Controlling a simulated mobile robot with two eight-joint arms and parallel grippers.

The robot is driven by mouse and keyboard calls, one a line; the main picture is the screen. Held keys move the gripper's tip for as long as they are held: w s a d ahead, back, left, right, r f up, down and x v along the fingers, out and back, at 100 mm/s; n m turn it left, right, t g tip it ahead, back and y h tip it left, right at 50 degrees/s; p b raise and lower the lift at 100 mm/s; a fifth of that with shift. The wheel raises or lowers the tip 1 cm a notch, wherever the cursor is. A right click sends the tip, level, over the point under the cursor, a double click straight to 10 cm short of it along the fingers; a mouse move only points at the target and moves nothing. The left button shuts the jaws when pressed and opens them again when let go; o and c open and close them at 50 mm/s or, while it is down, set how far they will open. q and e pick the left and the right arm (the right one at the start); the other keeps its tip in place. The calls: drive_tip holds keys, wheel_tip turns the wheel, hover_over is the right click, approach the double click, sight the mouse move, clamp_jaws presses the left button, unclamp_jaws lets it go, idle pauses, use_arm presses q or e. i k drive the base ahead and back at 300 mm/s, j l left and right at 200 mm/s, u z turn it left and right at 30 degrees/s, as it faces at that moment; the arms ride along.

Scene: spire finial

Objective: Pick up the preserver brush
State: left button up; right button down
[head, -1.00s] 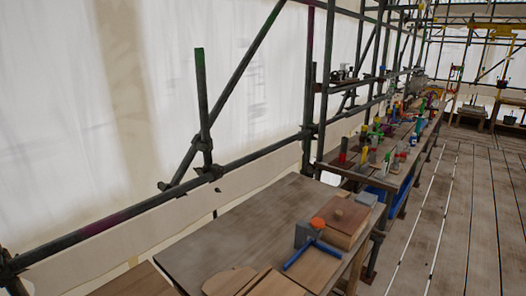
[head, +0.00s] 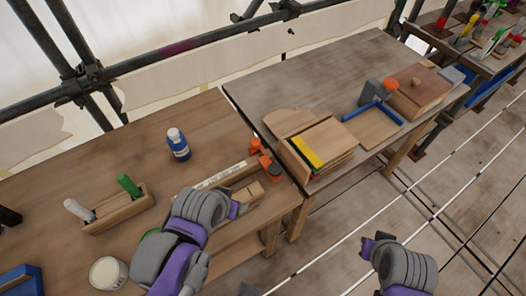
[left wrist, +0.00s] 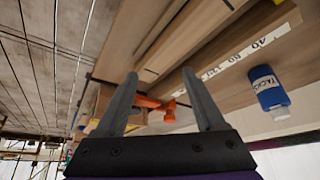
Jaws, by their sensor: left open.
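No brush is plainly recognisable. A wooden holder (head: 118,210) on the near table carries a green-handled tool (head: 129,185) and a white-handled tool (head: 78,210); I cannot tell whether either is the preserver brush. My left gripper (head: 238,210) is over the table's right part, right of the holder, beside a numbered strip (head: 222,176). In the left wrist view its fingers (left wrist: 160,73) are apart with nothing held, and an orange clamp-like thing (left wrist: 156,104) shows beyond them. My right arm is at the lower right over the floor; its fingers are not clear (head: 372,246).
A blue-white bottle (head: 178,145) stands behind the holder; it also shows in the left wrist view (left wrist: 268,90). A round white-topped tub (head: 108,273) and a blue box (head: 20,282) are at the front. A second table (head: 300,90) holds boards, a yellow piece and a blue frame.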

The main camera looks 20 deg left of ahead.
sight(126, 182)
drive_tip(key=j+u, duration=0.1)
drive_tip(key=u, duration=2.05)
drive_tip(key=j, duration=0.15)
